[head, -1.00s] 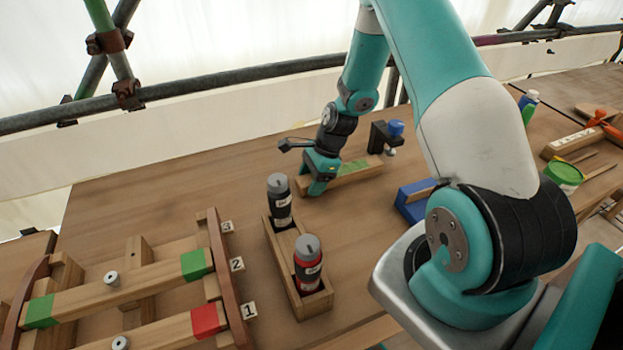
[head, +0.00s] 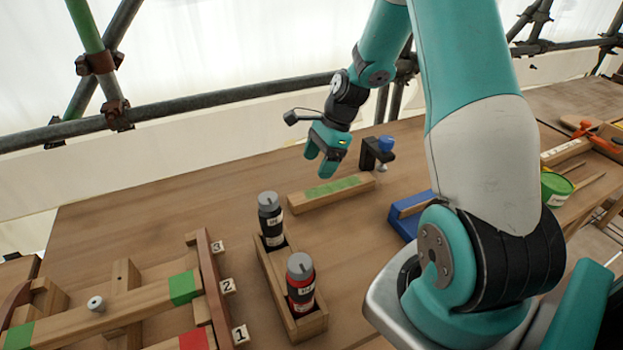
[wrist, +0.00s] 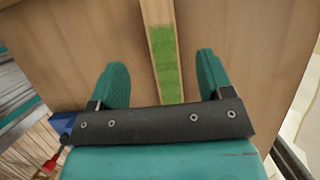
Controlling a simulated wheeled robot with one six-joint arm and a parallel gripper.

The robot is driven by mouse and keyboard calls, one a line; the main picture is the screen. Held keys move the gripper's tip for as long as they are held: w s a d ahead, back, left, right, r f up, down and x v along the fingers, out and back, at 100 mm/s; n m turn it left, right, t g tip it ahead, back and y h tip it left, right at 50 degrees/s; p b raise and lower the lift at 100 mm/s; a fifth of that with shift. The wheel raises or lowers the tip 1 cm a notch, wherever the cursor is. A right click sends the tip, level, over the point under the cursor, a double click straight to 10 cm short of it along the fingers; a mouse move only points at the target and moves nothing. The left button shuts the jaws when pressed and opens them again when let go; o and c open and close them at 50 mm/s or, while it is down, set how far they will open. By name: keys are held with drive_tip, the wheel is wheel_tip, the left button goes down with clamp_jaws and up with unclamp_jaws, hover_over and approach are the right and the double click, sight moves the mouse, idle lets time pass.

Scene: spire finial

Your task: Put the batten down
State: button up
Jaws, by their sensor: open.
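The batten (head: 304,203) is a short wooden bar with a green patch on its top. It lies flat on the wooden table behind the bottle box. In the wrist view the batten (wrist: 164,60) runs between my two fingers, with its green patch facing me. My gripper (head: 322,168) is open and empty, raised above the batten and apart from it. In the wrist view my gripper (wrist: 162,82) shows its teal fingers spread wide on either side of the bar.
A black clamp with a blue knob (head: 385,144) stands just right of the batten. A wooden box (head: 272,283) with two bottles is in front. A slotted wooden frame (head: 213,270) stands at left.

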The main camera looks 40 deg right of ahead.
drive_tip(key=s+a+r+n, duration=0.2)
drive_tip(key=a+r+n, duration=0.4)
drive_tip(key=a, duration=0.2)
drive_tip(key=s+a+r+n, duration=0.3)
drive_tip(key=a+r+n, duration=0.3)
drive_tip(key=a, duration=0.1)
drive_tip(key=s+a+r+n, duration=0.3)
drive_tip(key=s+a+n, duration=0.2)
drive_tip(key=s+n, duration=0.3)
drive_tip(key=s+a+r+n+g, duration=0.1)
drive_tip(key=s+a+r+n, duration=0.2)
drive_tip(key=s+a+n, duration=0.3)
drive_tip(key=shift+s+a+n, duration=0.2)
drive_tip(key=shift+s+n, duration=0.85)
drive_tip(key=shift+n, duration=0.15)
drive_tip(key=shift+r, duration=0.1)
